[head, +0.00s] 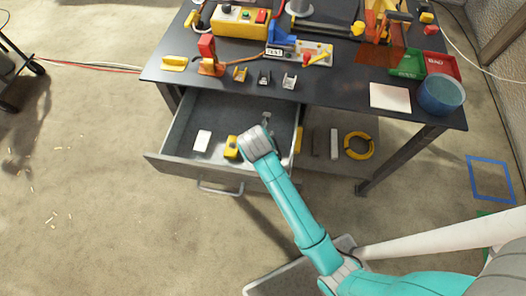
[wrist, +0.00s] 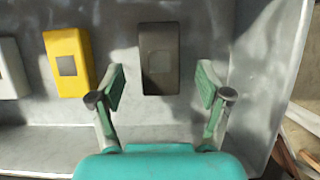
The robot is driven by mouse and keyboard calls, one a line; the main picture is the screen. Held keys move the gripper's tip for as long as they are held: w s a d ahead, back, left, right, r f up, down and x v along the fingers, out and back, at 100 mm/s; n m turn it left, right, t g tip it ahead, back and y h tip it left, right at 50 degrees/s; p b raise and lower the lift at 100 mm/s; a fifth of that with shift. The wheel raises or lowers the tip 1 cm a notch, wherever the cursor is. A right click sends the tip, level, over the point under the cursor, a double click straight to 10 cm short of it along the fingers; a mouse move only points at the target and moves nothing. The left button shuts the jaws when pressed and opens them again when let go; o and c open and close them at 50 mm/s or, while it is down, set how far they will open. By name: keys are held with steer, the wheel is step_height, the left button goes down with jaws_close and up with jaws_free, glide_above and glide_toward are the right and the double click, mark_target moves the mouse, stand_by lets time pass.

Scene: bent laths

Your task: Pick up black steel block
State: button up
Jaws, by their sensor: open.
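The black steel block (wrist: 158,45) looks dark grey-brown in the wrist view, with a lighter square on its face. It lies in the open drawer, near the right wall. My gripper (wrist: 161,85) is open above it, one finger to each side in the picture, with gaps on both sides and nothing held. In the head view my wrist covers the block, so I cannot make it out there.
The drawer (head: 170,160) also holds a yellow block (wrist: 69,62) and a white block (wrist: 10,68), left of the dark one. The desk (head: 330,88) overhangs behind, with several fixtures on top. The drawer's right wall (wrist: 268,60) is close to my right finger.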

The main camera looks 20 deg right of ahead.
steer(key=shift+x, duration=1.5)
steer(key=shift+c, duration=0.2)
steer(key=c, duration=1.3)
